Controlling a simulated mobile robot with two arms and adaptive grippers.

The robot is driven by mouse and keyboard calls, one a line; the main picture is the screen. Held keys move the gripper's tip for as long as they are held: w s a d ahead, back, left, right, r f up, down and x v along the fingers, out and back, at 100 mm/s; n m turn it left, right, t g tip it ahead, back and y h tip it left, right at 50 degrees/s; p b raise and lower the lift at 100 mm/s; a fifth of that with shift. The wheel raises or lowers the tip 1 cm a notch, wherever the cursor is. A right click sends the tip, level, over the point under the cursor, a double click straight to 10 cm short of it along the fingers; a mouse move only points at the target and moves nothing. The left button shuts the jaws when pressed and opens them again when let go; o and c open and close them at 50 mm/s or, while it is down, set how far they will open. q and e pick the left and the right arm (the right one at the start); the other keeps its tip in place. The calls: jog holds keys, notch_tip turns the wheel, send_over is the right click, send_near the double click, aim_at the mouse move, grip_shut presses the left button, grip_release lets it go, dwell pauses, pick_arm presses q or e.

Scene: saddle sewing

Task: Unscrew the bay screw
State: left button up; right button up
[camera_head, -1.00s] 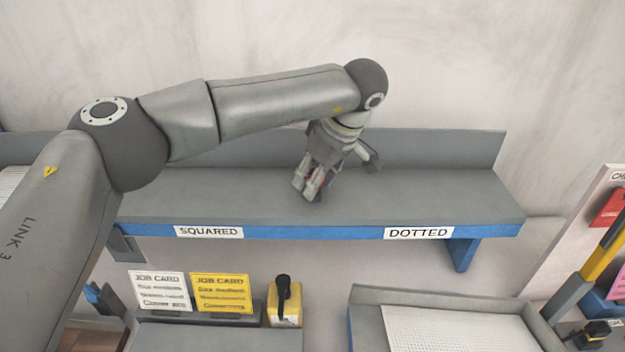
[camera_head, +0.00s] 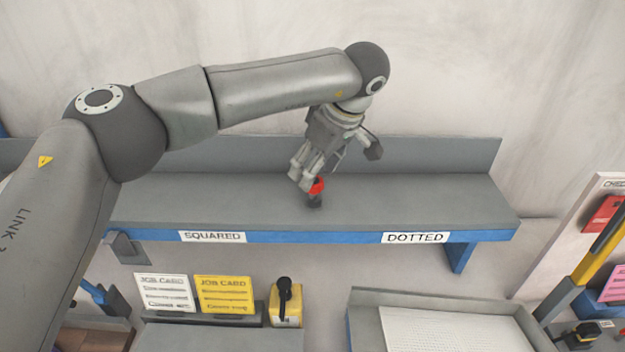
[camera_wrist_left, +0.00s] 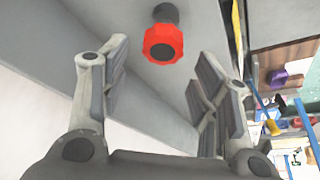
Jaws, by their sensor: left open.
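A small red knob on a dark base (camera_head: 316,187) stands upright on the grey shelf, between the SQUARED and DOTTED labels; I cannot tell whether it is the bay screw. My left gripper (camera_head: 303,178) is just above and slightly left of it, tilted downward. In the left wrist view, the red faceted knob (camera_wrist_left: 163,43) shows beyond and between the open fingers of my left gripper (camera_wrist_left: 160,85), apart from them. Nothing is between the fingers. My right gripper is not in view.
The shelf (camera_head: 420,195) is otherwise bare, with a raised back panel. Below it stand a white job card (camera_head: 163,292), a yellow job card (camera_head: 224,294) and a yellow block with a black handle (camera_head: 286,302). A tray with a white perforated sheet (camera_head: 455,332) lies at lower right.

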pick_arm(q)
jog(key=shift+r, duration=0.4)
jog(key=shift+f, duration=0.1)
jog(key=shift+m+h, duration=0.3)
jog(key=shift+m, duration=0.5)
jog(key=m+h, duration=0.1)
jog(key=m, duration=0.1)
jog(key=m+t+h, duration=0.1)
jog(key=m, duration=0.2)
jog(key=shift+b, duration=0.4)
